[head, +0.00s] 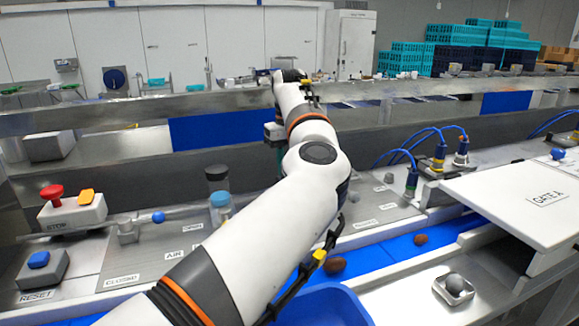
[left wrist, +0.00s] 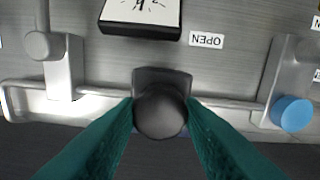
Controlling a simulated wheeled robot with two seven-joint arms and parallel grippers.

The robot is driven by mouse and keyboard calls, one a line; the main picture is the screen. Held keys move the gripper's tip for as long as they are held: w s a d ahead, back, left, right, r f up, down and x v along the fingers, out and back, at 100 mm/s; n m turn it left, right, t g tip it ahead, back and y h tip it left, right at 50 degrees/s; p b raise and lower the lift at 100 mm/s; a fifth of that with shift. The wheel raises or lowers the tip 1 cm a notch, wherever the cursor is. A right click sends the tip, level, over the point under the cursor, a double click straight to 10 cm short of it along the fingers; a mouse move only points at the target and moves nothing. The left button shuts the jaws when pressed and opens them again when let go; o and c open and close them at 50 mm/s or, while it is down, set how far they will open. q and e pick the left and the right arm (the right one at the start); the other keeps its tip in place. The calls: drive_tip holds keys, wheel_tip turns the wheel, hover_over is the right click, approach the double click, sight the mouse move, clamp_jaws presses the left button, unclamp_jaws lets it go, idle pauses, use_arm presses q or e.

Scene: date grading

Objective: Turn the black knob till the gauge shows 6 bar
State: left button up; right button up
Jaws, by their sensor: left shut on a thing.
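The black knob (left wrist: 160,120), round and dark grey-black, stands in the middle of the left wrist view in front of a dark block. My left gripper (left wrist: 160,106) is shut on it, one teal fingertip on each side. The gauge (left wrist: 140,24) has a black frame and white face. It is cut off by the top edge of the left wrist view, so its reading cannot be told. In the head view my left arm hides the knob, the gauge and the fingertips. My right gripper is in neither view.
In the head view a red stop button (head: 52,191), a blue reset button (head: 38,260) and a blue-ball lever (head: 158,217) stand left. Brown dates (head: 334,265) lie on the blue belt.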

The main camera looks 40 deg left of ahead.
use_arm(q)
drive_tip(key=m+b, duration=0.1)
drive_tip(key=m, duration=0.3)
drive_tip(key=shift+r+m, duration=0.15)
drive_tip(key=shift+m, duration=0.15)
drive_tip(key=shift+a+m+b, duration=0.1)
drive_tip(key=shift+m+b, duration=0.4)
drive_tip(key=shift+m, duration=1.2)
drive_tip(key=shift+r+m, duration=0.1)
drive_tip(key=shift+m, duration=0.2)
drive_tip(key=o, duration=0.9)
drive_tip(key=shift+w, duration=0.1)
drive_tip(key=shift+o, duration=0.4)
